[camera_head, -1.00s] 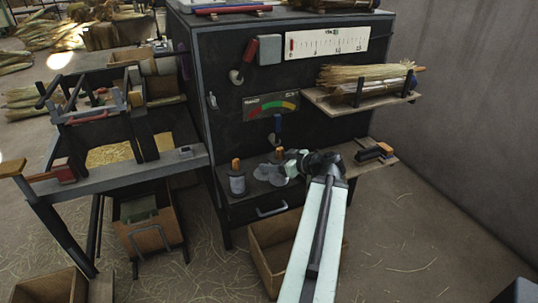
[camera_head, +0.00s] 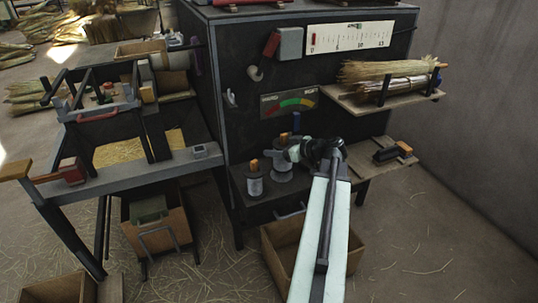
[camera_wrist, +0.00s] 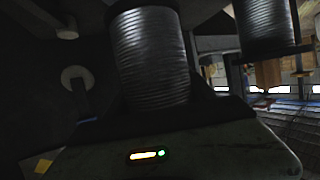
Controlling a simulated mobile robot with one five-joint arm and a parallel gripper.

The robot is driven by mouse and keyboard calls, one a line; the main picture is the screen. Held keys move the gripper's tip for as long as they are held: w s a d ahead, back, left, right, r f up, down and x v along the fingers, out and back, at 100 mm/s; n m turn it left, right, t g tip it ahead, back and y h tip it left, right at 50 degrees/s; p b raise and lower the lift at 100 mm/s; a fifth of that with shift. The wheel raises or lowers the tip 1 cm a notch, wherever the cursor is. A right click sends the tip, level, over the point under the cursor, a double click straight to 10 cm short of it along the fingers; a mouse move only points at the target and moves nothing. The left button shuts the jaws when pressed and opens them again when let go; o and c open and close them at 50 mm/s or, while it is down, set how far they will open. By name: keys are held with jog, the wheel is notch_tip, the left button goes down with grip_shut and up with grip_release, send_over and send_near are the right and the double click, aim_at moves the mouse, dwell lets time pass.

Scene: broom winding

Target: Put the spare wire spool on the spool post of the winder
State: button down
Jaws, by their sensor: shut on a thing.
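My gripper (camera_head: 294,152) is shut on a grey wire spool (camera_head: 283,164), partly hidden by the gripper in the head view. In the wrist view the held spool (camera_wrist: 150,58) fills the middle, its ribbed winding close above the gripper body. A second spool (camera_head: 255,185) with an orange top stands upright to the left on the winder's shelf. It also shows at the right of the wrist view (camera_wrist: 263,25).
The dark winder cabinet (camera_head: 250,110) stands behind. A side shelf (camera_head: 372,108) holds straw bundles at the right, and a lower board (camera_head: 375,160) holds a dark tool. A cardboard box (camera_head: 280,250) is below my arm. A bench (camera_head: 130,172) stands at the left.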

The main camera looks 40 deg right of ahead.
jog(key=shift+f+b, duration=1.95)
jog(key=shift+b, duration=0.05)
jog(key=shift+w+a+r, duration=0.1)
jog(key=shift+r, duration=0.15)
jog(key=shift+f, duration=0.25)
jog(key=shift+c, duration=1.6)
grip_release()
jog(key=shift+r, duration=0.1)
jog(key=shift+s+r+p, duration=0.3)
jog(key=shift+r+p, duration=0.05)
jog(key=shift+p, duration=0.1)
jog(key=p+v, duration=0.4)
jog(key=v, duration=0.7)
jog(key=shift+s, duration=0.25)
